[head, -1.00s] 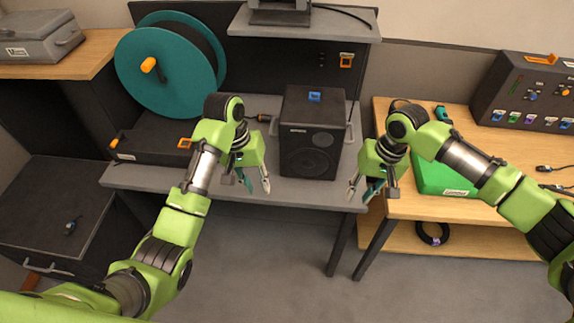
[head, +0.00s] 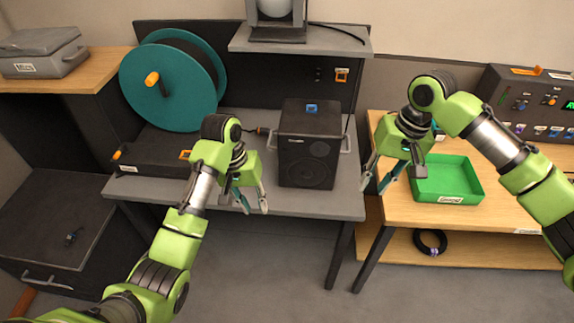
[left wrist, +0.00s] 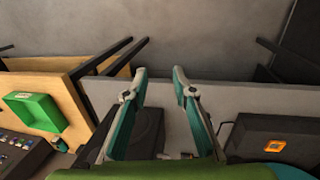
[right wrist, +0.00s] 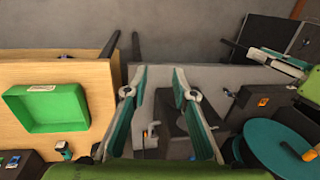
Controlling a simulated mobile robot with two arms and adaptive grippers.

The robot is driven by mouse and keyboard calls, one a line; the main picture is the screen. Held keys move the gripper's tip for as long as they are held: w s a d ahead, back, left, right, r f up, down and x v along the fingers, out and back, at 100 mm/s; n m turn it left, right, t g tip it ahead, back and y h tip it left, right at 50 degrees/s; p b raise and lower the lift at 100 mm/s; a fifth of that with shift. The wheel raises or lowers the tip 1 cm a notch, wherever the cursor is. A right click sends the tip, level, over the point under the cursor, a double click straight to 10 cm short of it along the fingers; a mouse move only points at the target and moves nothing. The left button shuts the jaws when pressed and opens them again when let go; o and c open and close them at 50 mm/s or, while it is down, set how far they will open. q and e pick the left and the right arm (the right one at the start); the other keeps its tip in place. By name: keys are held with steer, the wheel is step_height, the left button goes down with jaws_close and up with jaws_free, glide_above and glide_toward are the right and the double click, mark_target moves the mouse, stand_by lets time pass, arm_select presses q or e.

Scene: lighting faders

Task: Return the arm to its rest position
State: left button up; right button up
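My left gripper (head: 248,205) hangs in front of the grey bench, left of the black speaker box, with its fingers pointing down. In the left wrist view its two fingers (left wrist: 160,85) are spread apart with nothing between them. My right gripper (head: 377,183) hangs over the gap between the grey bench and the wooden table, right of the speaker. In the right wrist view its fingers (right wrist: 160,85) are also spread and empty. The fader console (head: 530,105) stands at the back right, partly hidden by my right arm.
The black speaker box (head: 308,150) stands on the grey bench (head: 345,200). A teal cable reel (head: 160,95) is at the left. An empty green tray (head: 450,180) lies on the wooden table (head: 410,210). A black cable coil (head: 430,240) sits on the lower shelf. The floor in front is clear.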

steer(key=shift+w+r, duration=0.15)
steer(key=shift+w, duration=0.05)
steer(key=shift+s, duration=0.1)
